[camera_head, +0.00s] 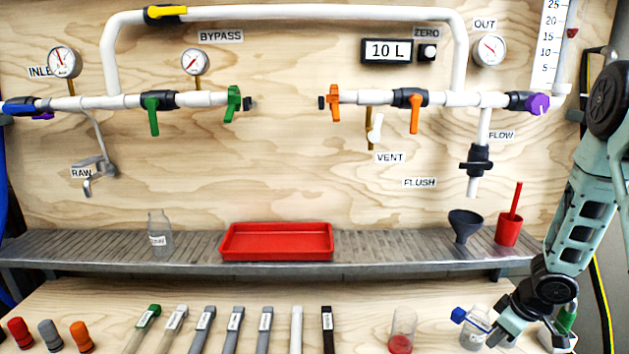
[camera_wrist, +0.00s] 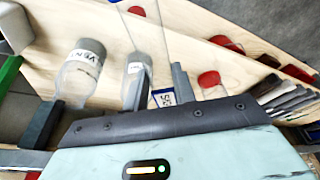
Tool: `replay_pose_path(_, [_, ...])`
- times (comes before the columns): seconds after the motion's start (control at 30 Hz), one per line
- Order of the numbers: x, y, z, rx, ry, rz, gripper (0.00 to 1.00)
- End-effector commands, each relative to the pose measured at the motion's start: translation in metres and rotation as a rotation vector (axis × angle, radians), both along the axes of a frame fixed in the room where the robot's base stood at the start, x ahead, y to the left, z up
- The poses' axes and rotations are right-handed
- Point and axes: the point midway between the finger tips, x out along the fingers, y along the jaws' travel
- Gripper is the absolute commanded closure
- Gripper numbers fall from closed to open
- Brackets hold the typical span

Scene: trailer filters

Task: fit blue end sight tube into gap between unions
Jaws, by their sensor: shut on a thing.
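My gripper (camera_head: 492,334) is low at the right, over the front table, shut on the clear sight tube. The tube's blue end (camera_head: 458,314) sticks out to the left of the fingers. In the wrist view my gripper (camera_wrist: 160,82) shows its fingers close together, with the clear tube (camera_wrist: 145,25) widening up towards the top edge; its ends are unclear there. On the wall, the green union (camera_head: 233,103) and the orange union (camera_head: 333,101) face each other across an empty gap in the white pipe.
Clear bottles, one labelled VENT (camera_wrist: 80,75), stand close to my gripper. A red-bottomed clear cup (camera_head: 401,335) and a row of tools are left of it. The grey shelf (camera_head: 380,252) carries a red tray (camera_head: 276,228), a funnel (camera_head: 465,225) and a red pot (camera_head: 508,230).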

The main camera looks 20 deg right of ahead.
Motion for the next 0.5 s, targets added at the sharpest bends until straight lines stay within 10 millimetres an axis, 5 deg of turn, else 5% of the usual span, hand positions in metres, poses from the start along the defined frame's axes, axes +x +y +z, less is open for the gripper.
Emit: replay_pose_path(0.5, [0.038, 0.052, 0.025, -0.028, -0.009, -0.083, 1.00])
